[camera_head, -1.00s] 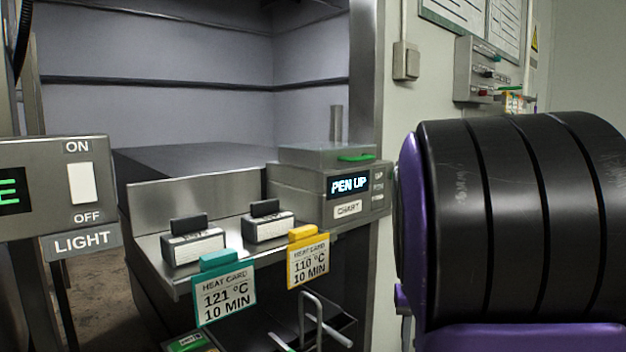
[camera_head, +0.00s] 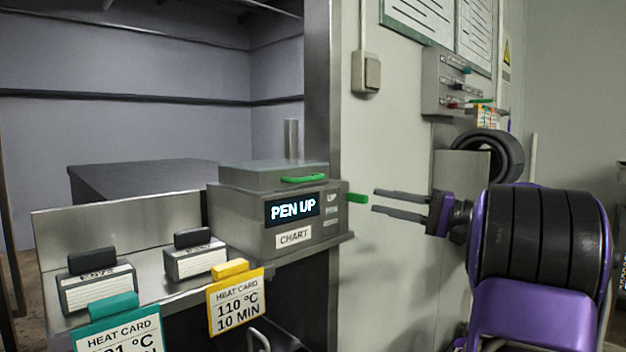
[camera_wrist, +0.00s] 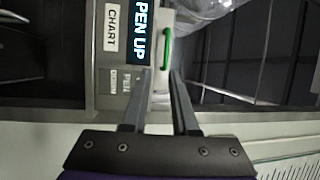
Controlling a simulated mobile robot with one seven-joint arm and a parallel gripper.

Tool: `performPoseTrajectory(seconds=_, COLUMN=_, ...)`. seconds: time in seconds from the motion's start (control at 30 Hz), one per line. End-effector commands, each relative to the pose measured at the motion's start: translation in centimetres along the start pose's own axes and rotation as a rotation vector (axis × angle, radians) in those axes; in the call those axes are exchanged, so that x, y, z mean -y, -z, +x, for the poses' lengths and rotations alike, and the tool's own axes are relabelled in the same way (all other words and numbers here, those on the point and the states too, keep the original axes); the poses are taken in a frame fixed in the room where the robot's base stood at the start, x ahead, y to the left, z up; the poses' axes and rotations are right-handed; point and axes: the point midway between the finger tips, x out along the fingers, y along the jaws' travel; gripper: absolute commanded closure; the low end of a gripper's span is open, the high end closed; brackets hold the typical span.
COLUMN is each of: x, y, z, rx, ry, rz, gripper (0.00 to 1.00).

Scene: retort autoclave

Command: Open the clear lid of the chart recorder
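The chart recorder (camera_head: 333,240) is a grey metal box with a lit "PEN UP" display and a "CHART" label. Its lid (camera_head: 245,174) lies flat on top, looking shut, with a green handle (camera_head: 304,179) along its front edge. A second green tab (camera_head: 357,198) sticks out of the recorder's right side. My gripper (camera_head: 374,201) is right of the recorder, its two fingers apart and empty, pointing left at the tab's height. In the wrist view the open fingers (camera_wrist: 162,74) point towards the recorder (camera_wrist: 112,75), with a green handle (camera_wrist: 167,48) just beyond the tips.
A shelf left of the recorder holds dark-handled blocks (camera_head: 195,258). A yellow-topped heat card (camera_head: 236,300) and a teal-topped one (camera_head: 118,325) hang at its front. A wall switch (camera_head: 366,72) and a control box (camera_head: 448,82) are above my arm. A metal post rises behind the recorder.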

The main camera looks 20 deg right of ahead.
Motion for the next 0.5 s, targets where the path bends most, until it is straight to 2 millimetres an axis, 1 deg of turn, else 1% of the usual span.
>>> performPoseTrajectory(seconds=0.03, x=0.6, y=0.1, z=-0.4, rx=-0.004, ry=0.022, rz=-0.010, gripper=0.73)
performPoseTrajectory(seconds=0.1, x=1.0, y=0.2, z=-0.3, rx=-0.004, ry=0.039, rz=-0.017, gripper=0.73)
performPoseTrajectory(seconds=0.17, x=1.1, y=0.2, z=0.1, rx=-0.003, ry=0.042, rz=-0.018, gripper=0.73)
performPoseTrajectory(seconds=0.23, x=1.1, y=0.1, z=1.0, rx=-0.002, ry=0.041, rz=-0.018, gripper=0.73)
performPoseTrajectory(seconds=0.37, x=1.2, y=0.1, z=3.5, rx=-0.001, ry=0.039, rz=-0.017, gripper=0.73)
performPoseTrajectory(seconds=0.5, x=1.2, y=0.1, z=6.6, rx=-0.001, ry=0.039, rz=-0.016, gripper=0.73)
